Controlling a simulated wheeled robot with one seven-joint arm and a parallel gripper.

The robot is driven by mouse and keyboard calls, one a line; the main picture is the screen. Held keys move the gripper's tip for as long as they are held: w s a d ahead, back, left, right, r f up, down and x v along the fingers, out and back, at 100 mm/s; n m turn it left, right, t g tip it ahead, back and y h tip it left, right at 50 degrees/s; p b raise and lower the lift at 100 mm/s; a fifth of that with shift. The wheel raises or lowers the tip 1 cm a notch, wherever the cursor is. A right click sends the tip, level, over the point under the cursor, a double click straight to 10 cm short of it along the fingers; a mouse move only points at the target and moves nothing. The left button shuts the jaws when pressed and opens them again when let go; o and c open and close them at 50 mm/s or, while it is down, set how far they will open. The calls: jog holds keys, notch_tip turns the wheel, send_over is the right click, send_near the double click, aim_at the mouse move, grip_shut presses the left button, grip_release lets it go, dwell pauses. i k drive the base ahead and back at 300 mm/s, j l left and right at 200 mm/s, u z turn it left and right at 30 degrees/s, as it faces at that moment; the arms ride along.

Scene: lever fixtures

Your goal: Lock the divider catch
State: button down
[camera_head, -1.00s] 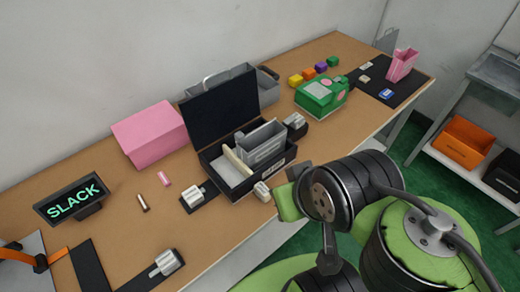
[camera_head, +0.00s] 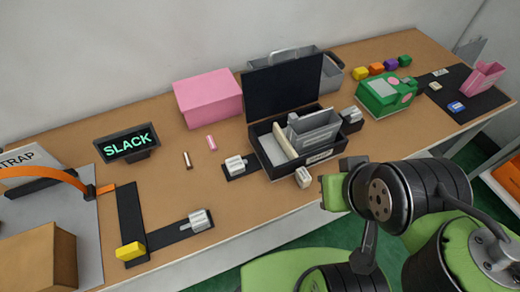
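An open black box (camera_head: 262,140) with a raised black lid (camera_head: 283,88) stands on the table in the middle of the view. A grey divider piece (camera_head: 314,132) and a cream panel (camera_head: 285,140) stand upright inside it. Silver catch-like blocks sit at its left (camera_head: 236,166), at its right (camera_head: 351,115) and at its front (camera_head: 303,177). I cannot tell which is the divider catch or whether any is locked. My green and black arm reaches in from the lower right, its visible green end just right of the front block. My gripper's fingers do not show.
A sign (camera_head: 127,145) reads "SLACK". A pink box (camera_head: 208,99), a grey bin (camera_head: 325,72) and a green case (camera_head: 386,95) stand around the black box. Another silver lever block (camera_head: 200,219) sits on a black strip in front. Bare table (camera_head: 185,190) lies at the left.

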aim_at(235, 165)
jog(key=u, duration=0.45)
jog(key=j+u, duration=0.15)
jog(key=u, duration=0.3)
jog(key=k+j+u, duration=0.1)
jog(key=u, duration=0.35)
jog(key=j+u, duration=0.1)
jog(key=u, duration=0.35)
jog(key=j+u, duration=0.1)
jog(key=u, duration=0.4)
jog(key=j+u, duration=0.1)
jog(key=u, duration=0.35)
